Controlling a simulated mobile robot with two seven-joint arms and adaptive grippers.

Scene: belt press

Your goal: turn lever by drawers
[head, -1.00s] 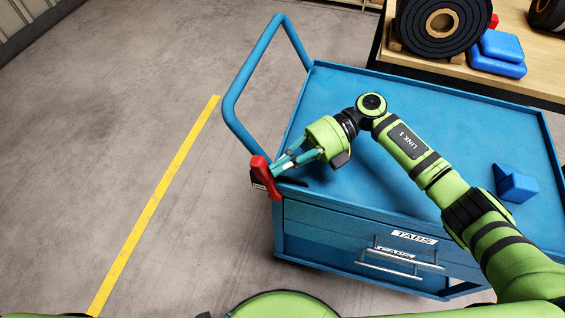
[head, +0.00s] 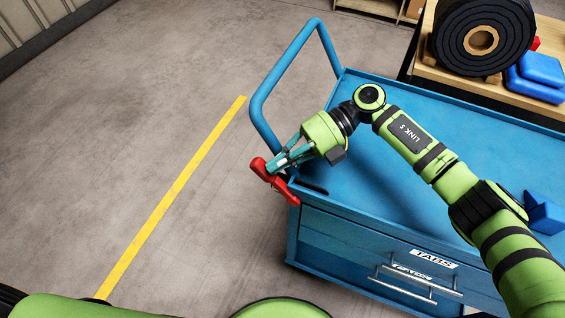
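The red lever (head: 280,187) is at the front left corner of the blue drawer cart (head: 400,205). It slants from upper left down to lower right. My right gripper (head: 274,165) reaches it from above and to the right, with its teal fingers closed around the lever's upper end. The fingers partly hide that end. The drawer front below carries TABS labels (head: 434,258) and metal handles (head: 410,285); the drawers look shut. My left gripper is out of the picture.
The cart's blue push rail (head: 268,85) rises close to my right gripper on the left. A blue block (head: 543,215) lies on the cart top at right. A wooden bench (head: 455,72) with a black belt roll (head: 483,38) stands behind. The floor at left is clear.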

